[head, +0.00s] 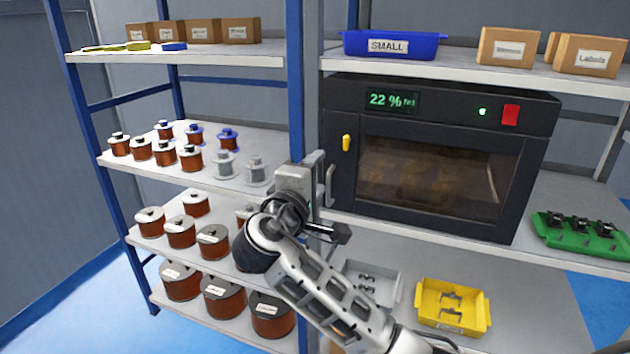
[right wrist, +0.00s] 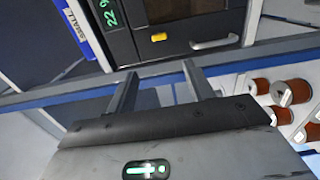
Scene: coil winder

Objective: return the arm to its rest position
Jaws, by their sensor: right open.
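My right arm (head: 325,290) reaches up from the lower right to the shelf post beside the oven. Its gripper (head: 322,183) is in front of the blue post, close to the left edge of the black oven (head: 430,165). In the right wrist view the two fingers of the right gripper (right wrist: 159,70) stand apart with nothing between them. The oven's door handle (right wrist: 215,43) and yellow knob (right wrist: 158,37) lie beyond the fingertips; I cannot tell the exact gap. The oven door is shut. My left gripper is not in view.
Copper spools (head: 190,157) and larger reels (head: 180,232) fill the left shelves. A blue bin (head: 390,45) and boxes stand above the oven. A green tray (head: 585,233) is at the right, and a yellow bin (head: 450,304) is below. The aisle floor (head: 90,310) at left is clear.

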